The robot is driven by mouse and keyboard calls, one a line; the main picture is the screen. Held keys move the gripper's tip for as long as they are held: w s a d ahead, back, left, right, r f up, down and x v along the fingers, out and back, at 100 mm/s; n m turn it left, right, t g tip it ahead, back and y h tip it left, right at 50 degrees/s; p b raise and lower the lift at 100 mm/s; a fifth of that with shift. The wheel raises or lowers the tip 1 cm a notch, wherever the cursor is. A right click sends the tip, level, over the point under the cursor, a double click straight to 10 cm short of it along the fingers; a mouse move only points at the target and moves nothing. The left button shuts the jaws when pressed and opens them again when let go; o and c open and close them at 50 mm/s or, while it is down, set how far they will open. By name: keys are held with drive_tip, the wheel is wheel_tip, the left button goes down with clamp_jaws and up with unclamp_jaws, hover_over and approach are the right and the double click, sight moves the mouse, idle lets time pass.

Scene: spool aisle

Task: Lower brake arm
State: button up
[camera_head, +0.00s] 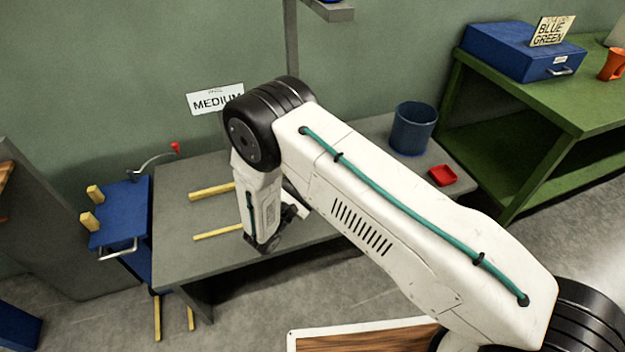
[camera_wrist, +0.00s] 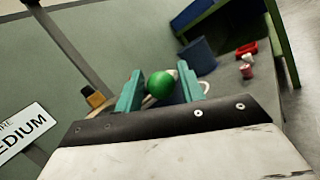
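A curved metal lever with a red knob (camera_head: 155,160) rises beside the blue cart at the left in the head view. I cannot tell whether it is the brake arm. In the wrist view a green ball (camera_wrist: 160,85) shows between the two teal fingers of my gripper (camera_wrist: 160,78). The fingers stand apart with a small gap around the ball, and I cannot tell whether they touch it. What the ball is fixed to is hidden. In the head view my arm covers this area, and my fingers cannot be made out there.
The grey bench (camera_head: 185,245) carries yellow bars (camera_head: 212,191), a blue bucket (camera_head: 413,128) and a red tray (camera_head: 443,176). A MEDIUM sign (camera_head: 214,98) hangs behind. The blue cart (camera_head: 122,212) adjoins the bench's left end. A green table (camera_head: 550,105) with a blue box (camera_head: 520,50) stands right.

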drive_tip(key=shift+f, duration=0.45)
drive_tip(key=v, duration=0.7)
drive_tip(key=shift+s+a+r, duration=0.15)
drive_tip(key=shift+s+a, duration=0.1)
drive_tip(key=shift+s, duration=0.05)
